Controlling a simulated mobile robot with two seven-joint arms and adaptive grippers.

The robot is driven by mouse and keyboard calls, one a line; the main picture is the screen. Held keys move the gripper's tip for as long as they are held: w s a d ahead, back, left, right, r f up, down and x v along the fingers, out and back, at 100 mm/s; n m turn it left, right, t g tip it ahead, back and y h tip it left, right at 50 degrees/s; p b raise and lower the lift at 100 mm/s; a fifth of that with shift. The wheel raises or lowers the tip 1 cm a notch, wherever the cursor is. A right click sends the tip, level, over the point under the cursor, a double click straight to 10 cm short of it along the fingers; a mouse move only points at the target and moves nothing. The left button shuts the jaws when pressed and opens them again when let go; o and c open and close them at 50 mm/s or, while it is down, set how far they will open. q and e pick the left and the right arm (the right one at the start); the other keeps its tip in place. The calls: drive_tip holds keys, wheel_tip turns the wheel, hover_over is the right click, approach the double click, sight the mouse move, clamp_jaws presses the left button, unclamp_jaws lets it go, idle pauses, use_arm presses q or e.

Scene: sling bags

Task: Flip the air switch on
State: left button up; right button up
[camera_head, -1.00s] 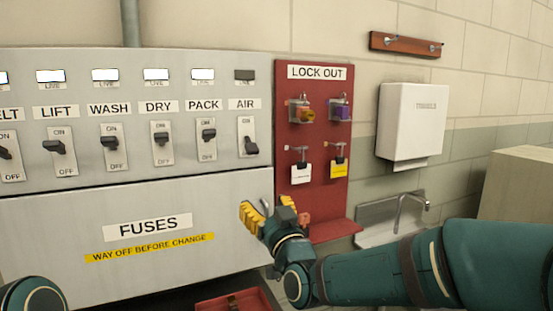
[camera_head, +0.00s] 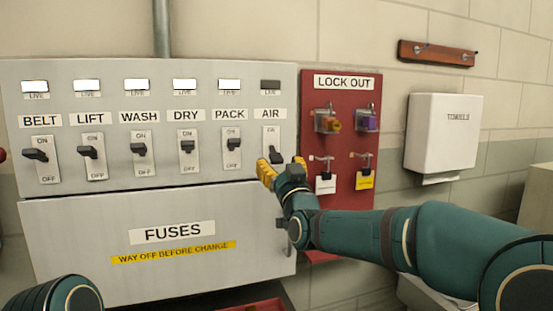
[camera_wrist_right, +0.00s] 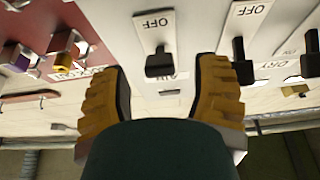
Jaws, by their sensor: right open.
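The AIR switch (camera_head: 272,137) is at the right end of the row on the grey panel. Its black lever (camera_head: 275,155) points down, toward OFF, and the indicator above it (camera_head: 270,85) is dark. My right gripper (camera_head: 281,168) is open just below and in front of this lever, its yellow fingers pointing at the panel. In the right wrist view, which is upside down, the AIR lever (camera_wrist_right: 159,62) appears between the two spread fingers. I cannot tell whether they touch it. My left gripper is out of view; only part of my left arm shows at the bottom left.
The PACK switch (camera_head: 232,146) is close on the left, its lever up. Several other switches are also up with lit indicators. The red LOCK OUT board (camera_head: 341,110) with padlocks and tags is close on the right. The fuse cover (camera_head: 80,240) lies below.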

sight(274, 154)
drive_tip(key=shift+x, duration=1.3)
clamp_jaws()
